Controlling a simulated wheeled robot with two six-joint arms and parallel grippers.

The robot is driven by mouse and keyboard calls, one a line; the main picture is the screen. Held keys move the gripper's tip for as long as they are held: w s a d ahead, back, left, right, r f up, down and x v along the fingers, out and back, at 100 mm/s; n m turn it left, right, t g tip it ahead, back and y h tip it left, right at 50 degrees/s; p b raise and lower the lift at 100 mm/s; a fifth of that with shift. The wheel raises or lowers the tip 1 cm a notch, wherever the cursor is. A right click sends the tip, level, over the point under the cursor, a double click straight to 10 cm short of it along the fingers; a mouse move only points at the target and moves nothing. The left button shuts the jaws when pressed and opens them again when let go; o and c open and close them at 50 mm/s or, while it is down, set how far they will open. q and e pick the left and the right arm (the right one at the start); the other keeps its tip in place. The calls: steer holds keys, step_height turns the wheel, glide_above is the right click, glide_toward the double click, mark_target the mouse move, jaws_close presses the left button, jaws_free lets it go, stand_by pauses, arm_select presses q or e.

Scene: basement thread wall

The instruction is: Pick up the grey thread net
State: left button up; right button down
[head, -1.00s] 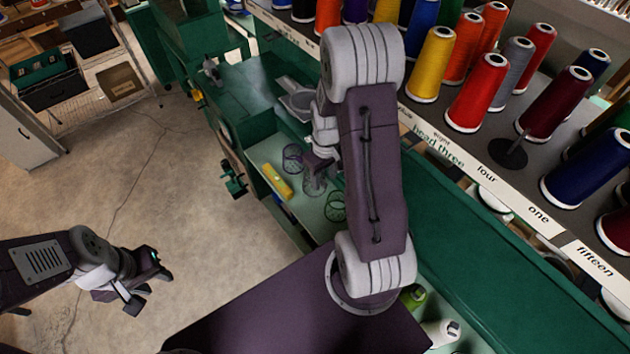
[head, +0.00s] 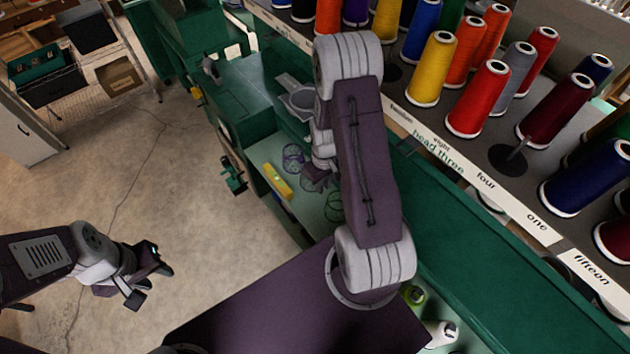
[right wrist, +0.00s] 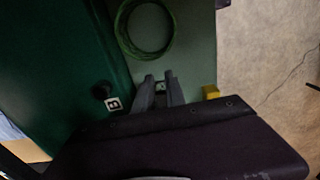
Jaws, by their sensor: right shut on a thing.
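The grey thread net (head: 307,185) is a thin wire ring shape on the pale green shelf, mostly hidden by my right gripper (head: 318,181). The right gripper is down at the net with its fingers closed on it. In the right wrist view, the fingers of the right gripper (right wrist: 160,92) are close together, and the net between them is hard to make out. My left gripper (head: 150,283) is open and empty above the floor at the lower left.
A yellow bar (head: 278,181) lies left. The spool rack (head: 480,178) rises on the right. Floor at left is clear.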

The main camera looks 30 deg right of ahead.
steer(key=shift+w+r, duration=0.1)
steer(key=shift+r, duration=0.15)
step_height(320, 180, up, 10)
steer(key=b, duration=0.1)
steer(key=shift+f, duration=0.25)
stand_by(0.5)
